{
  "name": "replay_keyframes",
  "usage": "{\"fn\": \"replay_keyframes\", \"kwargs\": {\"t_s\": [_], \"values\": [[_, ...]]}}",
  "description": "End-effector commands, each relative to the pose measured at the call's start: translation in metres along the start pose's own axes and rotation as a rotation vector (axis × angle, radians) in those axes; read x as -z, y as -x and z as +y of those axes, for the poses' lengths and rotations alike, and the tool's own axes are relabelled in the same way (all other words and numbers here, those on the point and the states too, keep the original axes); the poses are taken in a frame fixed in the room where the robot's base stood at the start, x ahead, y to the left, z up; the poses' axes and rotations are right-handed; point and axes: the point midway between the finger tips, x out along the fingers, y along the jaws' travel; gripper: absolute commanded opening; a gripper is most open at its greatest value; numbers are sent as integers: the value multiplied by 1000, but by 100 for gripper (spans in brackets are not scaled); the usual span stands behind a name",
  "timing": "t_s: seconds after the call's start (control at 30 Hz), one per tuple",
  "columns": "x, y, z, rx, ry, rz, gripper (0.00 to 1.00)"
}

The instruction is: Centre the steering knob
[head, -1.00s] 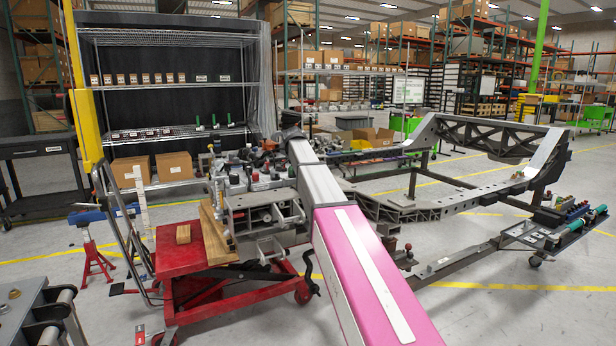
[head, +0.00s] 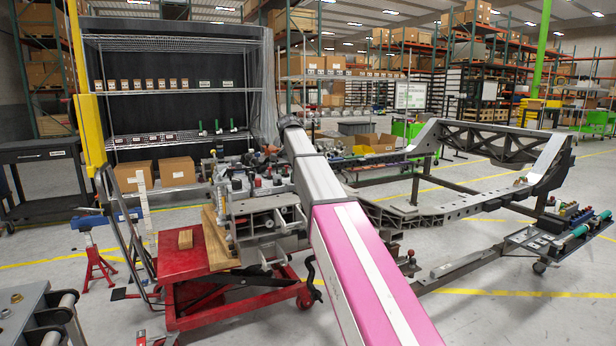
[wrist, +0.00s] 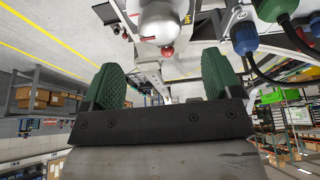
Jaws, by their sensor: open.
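In the wrist view my gripper (wrist: 161,70) shows two green ribbed fingers wide apart, with nothing held between them. A small red ball-shaped knob (wrist: 167,51) shows beyond the fingers, between them in the picture and apart from them. It sits at the end of a rounded whitish housing (wrist: 160,22). I cannot tell for sure whether this is the steering knob. In the head view several small red and dark knobs (head: 258,183) stand on the crowded fixture; which one is the steering knob is unclear. My arm hides part of the fixture, and my fingers cannot be made out there.
A red lift cart (head: 190,262) with wooden blocks stands at the front left. A grey chassis frame (head: 470,205) spans the right. Blue and green connectors with dark cables (wrist: 243,38) lie near the right finger in the wrist view.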

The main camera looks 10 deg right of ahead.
Motion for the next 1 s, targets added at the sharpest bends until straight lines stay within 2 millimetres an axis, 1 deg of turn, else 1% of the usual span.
{"fn": "replay_keyframes", "kwargs": {"t_s": [0.03, 0.1, 0.23, 0.4, 0.73, 0.8, 0.87, 1.0], "values": [[0, 9, -1, 1, 0, 0, 84], [0, 18, -1, 0, 0, 0, 84], [0, 29, 0, 0, 0, 0, 84], [0, 34, 0, -2, 0, 0, 84], [-1, 33, 2, -2, 0, 0, 84], [-2, 34, 7, -2, 0, 0, 84], [-5, 35, 17, -2, 0, 0, 84], [-14, 39, 46, -1, 0, 0, 84]]}}
